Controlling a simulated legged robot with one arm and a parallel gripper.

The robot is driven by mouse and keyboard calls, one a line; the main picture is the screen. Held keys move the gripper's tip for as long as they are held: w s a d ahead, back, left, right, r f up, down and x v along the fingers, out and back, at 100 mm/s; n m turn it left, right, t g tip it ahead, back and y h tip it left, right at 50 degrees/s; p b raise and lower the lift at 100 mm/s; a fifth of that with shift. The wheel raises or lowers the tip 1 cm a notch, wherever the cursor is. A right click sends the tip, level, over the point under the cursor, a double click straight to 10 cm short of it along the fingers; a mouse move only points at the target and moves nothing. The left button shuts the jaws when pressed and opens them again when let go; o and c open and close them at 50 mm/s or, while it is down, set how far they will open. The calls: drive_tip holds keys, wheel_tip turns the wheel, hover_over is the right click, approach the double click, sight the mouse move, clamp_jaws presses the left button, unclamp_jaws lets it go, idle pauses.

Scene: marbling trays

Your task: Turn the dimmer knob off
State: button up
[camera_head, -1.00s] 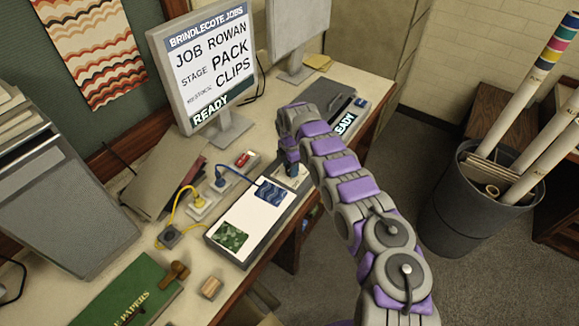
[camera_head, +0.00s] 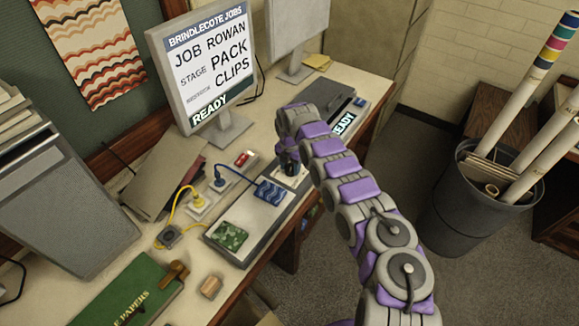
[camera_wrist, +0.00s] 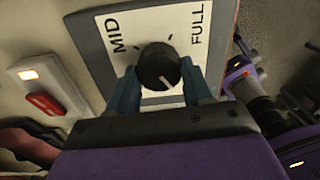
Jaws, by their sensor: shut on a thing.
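The dimmer knob (camera_wrist: 158,66) is round and black with a white pointer line, on a pale plate (camera_wrist: 190,20) marked MID and FULL. The line points down and slightly right in the wrist view, away from both words; any lower marking is hidden by my gripper. My gripper (camera_wrist: 160,78) has blue-grey fingers on both sides of the knob and is shut on it. In the head view my gripper (camera_head: 289,163) is at the plate (camera_head: 292,178), by the right end of the flat light panel (camera_head: 248,212), whose surface is grey and unlit.
Blue and yellow cords run to a socket strip (camera_head: 200,207). A red switch (camera_head: 243,158) lies behind. Monitors stand at the back; a bin of tubes (camera_head: 470,215) stands right on the floor.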

sight(290, 166)
drive_tip(key=shift+w+d+r, duration=0.1)
drive_tip(key=shift+w, duration=0.15)
drive_tip(key=o, duration=0.9)
drive_tip(key=shift+w, duration=0.1)
drive_tip(key=shift+c, duration=0.2)
drive_tip(key=shift+o, duration=0.8)
wheel_tip(290, 166, up, 17)
drive_tip(key=p, duration=0.1)
drive_tip(key=shift+a, duration=0.3)
drive_tip(key=shift+d+r, duration=0.1)
drive_tip(key=shift+r, duration=0.05)
